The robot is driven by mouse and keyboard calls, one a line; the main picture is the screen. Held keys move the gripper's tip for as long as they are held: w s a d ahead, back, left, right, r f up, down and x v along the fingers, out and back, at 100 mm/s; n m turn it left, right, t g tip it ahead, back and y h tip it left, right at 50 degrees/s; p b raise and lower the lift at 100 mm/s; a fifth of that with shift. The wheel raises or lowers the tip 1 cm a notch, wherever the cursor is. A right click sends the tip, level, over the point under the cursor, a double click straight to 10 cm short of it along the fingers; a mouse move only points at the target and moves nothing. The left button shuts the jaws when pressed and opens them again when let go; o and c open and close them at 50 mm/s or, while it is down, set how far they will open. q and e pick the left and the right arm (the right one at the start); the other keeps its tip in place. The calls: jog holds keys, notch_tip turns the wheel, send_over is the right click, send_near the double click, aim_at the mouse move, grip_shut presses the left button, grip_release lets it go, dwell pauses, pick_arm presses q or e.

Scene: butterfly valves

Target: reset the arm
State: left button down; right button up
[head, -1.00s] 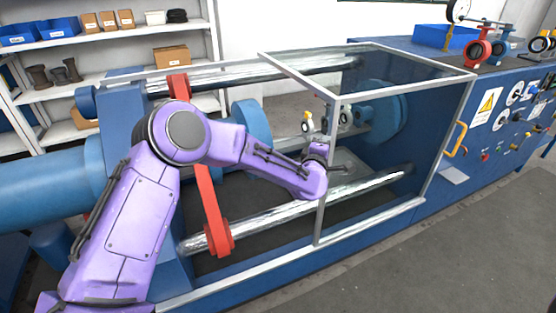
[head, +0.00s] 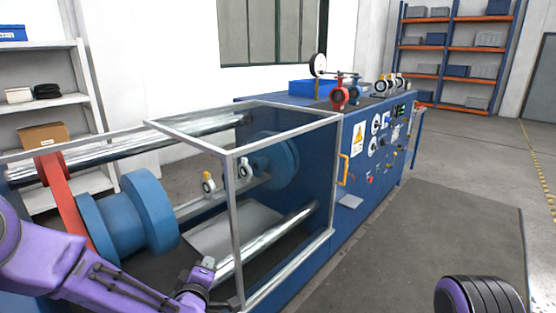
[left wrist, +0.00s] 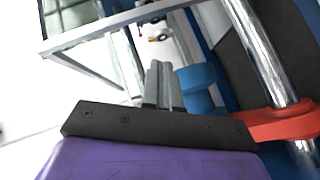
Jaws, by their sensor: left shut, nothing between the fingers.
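My left arm (head: 60,265) is purple and comes in at the lower left of the head view, in front of the blue test machine. My left gripper (head: 206,270) is at the bottom of that view, by the near lower corner of the clear guard frame. In the left wrist view its grey fingers (left wrist: 159,86) are together with nothing between them. A purple and black part of my right arm (head: 480,295) shows at the bottom right of the head view. My right gripper is out of view.
The machine has a metal-framed guard (head: 236,210), a red bracket (head: 62,195) and a blue flanged cylinder (head: 130,215). Small valves (head: 208,183) sit inside. A red valve (head: 338,97) and other valves stand on the bench top. Floor at right (head: 440,230) is clear.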

pick_arm(q)
jog(key=s+a+f+m+g, duration=0.2)
jog(key=s+f+g, duration=0.1)
jog(key=s+f, duration=0.6)
jog(key=s+a+f+m+g, duration=0.2)
jog(key=s+f+m+g, duration=0.1)
jog(key=s+f, duration=0.55)
jog(key=s+a+f+m+g+y, duration=0.1)
jog(key=s+a+f+g, duration=0.1)
jog(key=s+f, duration=0.3)
jog(key=s+a+f+m+g+y, duration=0.1)
jog(key=s+a+f+g, duration=0.2)
jog(key=s, duration=1)
notch_tip(320, 180, down, 3)
jog(key=shift+s+a+g, duration=0.2)
jog(key=shift+a+g, duration=0.05)
jog(key=shift+g, duration=0.25)
jog(key=shift+w, duration=0.1)
